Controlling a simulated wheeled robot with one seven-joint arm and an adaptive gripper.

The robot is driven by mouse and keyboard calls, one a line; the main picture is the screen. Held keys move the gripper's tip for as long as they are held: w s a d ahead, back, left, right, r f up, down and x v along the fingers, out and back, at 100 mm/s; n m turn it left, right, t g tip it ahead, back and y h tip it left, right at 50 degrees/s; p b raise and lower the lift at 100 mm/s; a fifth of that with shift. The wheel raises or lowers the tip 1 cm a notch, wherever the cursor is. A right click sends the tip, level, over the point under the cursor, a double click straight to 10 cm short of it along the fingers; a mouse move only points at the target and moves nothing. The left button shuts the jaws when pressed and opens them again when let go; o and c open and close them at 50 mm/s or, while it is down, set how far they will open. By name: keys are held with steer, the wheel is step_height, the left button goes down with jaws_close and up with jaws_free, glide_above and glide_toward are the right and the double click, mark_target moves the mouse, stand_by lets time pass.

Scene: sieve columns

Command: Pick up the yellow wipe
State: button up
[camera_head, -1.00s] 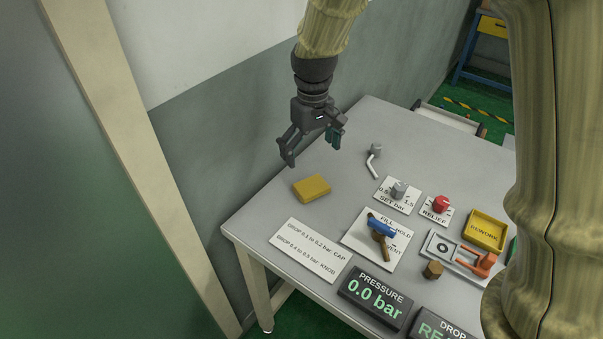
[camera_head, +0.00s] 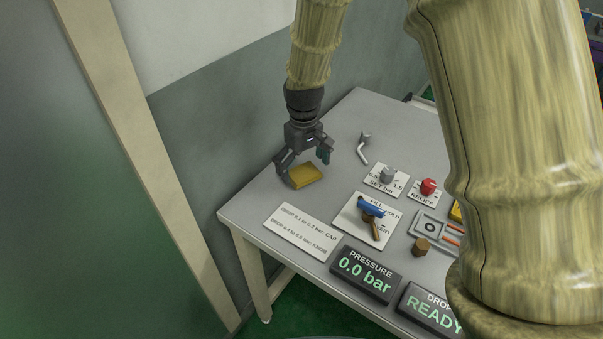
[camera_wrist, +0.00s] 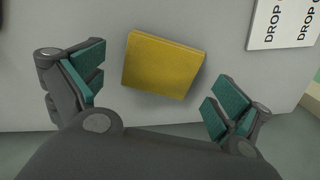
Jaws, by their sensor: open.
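The yellow wipe (camera_head: 305,176) is a flat yellow block lying on the grey table, near its left edge in the head view. My gripper (camera_head: 304,168) is just above and behind it, pointing down, with its fingers apart. In the wrist view the wipe (camera_wrist: 163,66) lies slightly tilted, ahead of the gap between the two teal-padded fingers of my gripper (camera_wrist: 158,92). The fingers are open and empty, one on each side, with clear space between each and the wipe. The wipe's far side is partly hidden by the gripper in the head view.
A white instruction card (camera_head: 301,232) lies in front of the wipe. A bent metal pipe (camera_head: 364,148), the SET knob (camera_head: 387,174), the red RELIEF knob (camera_head: 428,187) and the blue-handled valve (camera_head: 371,211) stand to the right. Pressure display (camera_head: 366,274) sits at the front edge.

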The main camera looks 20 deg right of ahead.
steer(key=shift+s+d, duration=0.1)
steer(key=shift+s, duration=0.5)
steer(key=shift+w+f, duration=0.6)
steer(key=shift+c, duration=0.4)
steer(key=c, duration=0.3)
steer(key=shift+s+r, duration=0.25)
steer(key=c, duration=0.4)
steer(key=shift+c, duration=0.2)
steer(key=shift+w, duration=0.1)
steer(key=shift+c, duration=0.3)
